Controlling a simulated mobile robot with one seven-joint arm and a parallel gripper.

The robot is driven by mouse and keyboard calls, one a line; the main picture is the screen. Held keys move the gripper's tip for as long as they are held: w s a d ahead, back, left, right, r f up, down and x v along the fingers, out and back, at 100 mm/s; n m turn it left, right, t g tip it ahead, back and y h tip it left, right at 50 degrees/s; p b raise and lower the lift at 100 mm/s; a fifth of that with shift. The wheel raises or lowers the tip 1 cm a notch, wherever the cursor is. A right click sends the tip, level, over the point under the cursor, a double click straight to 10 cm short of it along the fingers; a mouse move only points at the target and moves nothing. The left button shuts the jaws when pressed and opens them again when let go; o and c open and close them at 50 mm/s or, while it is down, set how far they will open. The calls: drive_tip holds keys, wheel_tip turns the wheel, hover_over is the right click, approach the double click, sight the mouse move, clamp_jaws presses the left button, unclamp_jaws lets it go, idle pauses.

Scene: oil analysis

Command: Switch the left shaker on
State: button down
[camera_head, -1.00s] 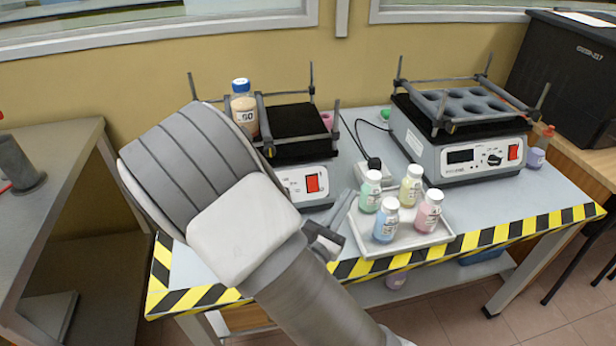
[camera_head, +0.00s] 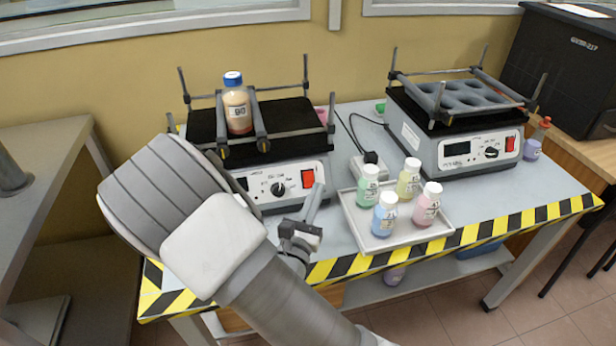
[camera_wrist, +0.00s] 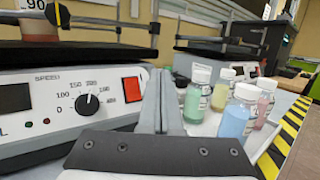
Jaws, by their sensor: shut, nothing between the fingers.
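The left shaker (camera_head: 290,170) stands at the back left of the table, with a black platform and a clamped amber bottle (camera_head: 238,108) on it. Its front panel has a dark dial (camera_wrist: 87,106) and a red rocker switch (camera_head: 308,178). The red switch also shows in the wrist view (camera_wrist: 132,90), just left of my fingers. My gripper (camera_head: 317,188) is shut and empty, in front of the panel's right end. In the wrist view my gripper (camera_wrist: 161,75) points toward the gap right of the switch. I cannot tell whether it touches the shaker.
A white tray (camera_head: 352,214) with several capped bottles stands close on the right of my gripper. A power strip (camera_head: 369,166) with a cable lies behind it. The right shaker (camera_head: 455,150) stands further right. Yellow-black tape (camera_head: 465,236) marks the table's front edge.

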sight(308, 184)
drive_tip(key=shift+w+a+f+b, duration=0.25)
drive_tip(key=shift+w+f, duration=0.1)
drive_tip(key=shift+w, duration=0.5)
drive_tip(key=shift+w+a+f+b, duration=0.25)
drive_tip(key=shift+w+f, duration=0.1)
drive_tip(key=shift+w, duration=0.55)
drive_tip(key=shift+w+a+f+b, duration=0.15)
drive_tip(key=shift+w+a+f, duration=0.15)
drive_tip(key=shift+w, duration=0.55)
drive_tip(key=shift+w+f, duration=0.1)
drive_tip(key=shift+w+a+f, duration=0.1)
drive_tip(key=shift+w, duration=0.15)
